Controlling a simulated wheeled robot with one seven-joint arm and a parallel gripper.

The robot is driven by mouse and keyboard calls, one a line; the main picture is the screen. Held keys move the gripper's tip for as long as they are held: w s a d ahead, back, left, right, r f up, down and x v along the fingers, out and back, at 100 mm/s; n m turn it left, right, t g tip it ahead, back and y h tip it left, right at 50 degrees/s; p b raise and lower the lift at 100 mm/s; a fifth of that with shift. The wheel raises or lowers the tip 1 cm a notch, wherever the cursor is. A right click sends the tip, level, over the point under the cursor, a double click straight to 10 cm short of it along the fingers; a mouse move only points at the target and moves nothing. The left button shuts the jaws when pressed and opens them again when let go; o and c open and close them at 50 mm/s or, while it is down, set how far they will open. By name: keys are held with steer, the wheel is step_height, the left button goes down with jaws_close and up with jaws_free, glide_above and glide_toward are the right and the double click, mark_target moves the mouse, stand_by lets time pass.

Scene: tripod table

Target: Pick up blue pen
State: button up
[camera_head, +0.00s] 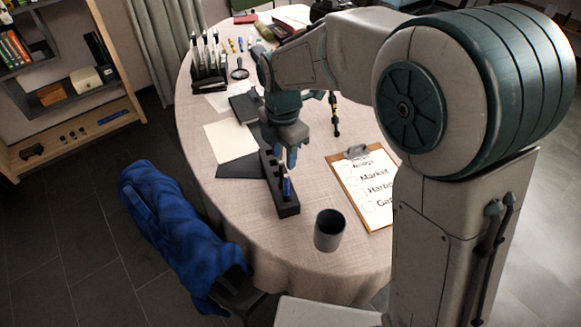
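A blue pen (287,187) stands upright in a narrow black holder (288,210) with a row of slots, on the round table (240,190). My gripper (289,160) points down over the holder, just above and close to the top of the blue pen in the picture. Its fingers are small here and partly overlap, so I cannot tell whether they are open or shut, or whether they touch the pen.
A grey cup (329,230) stands right of the holder, near the front edge. A clipboard (366,185) lies to the right. Papers (229,142) and a dark notebook (243,107) lie behind left. A pen stand (208,70) is farther back. A chair with blue cloth (180,225) is at left.

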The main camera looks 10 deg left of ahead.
mark_target(287, 186)
steer(key=f, duration=0.8)
steer(key=shift+w+f, duration=0.1)
steer(key=shift+w, duration=0.15)
steer(key=shift+w+d+f+p, duration=0.15)
steer(key=shift+f+p, duration=0.35)
steer(key=shift+f, duration=2.25)
jaws_close()
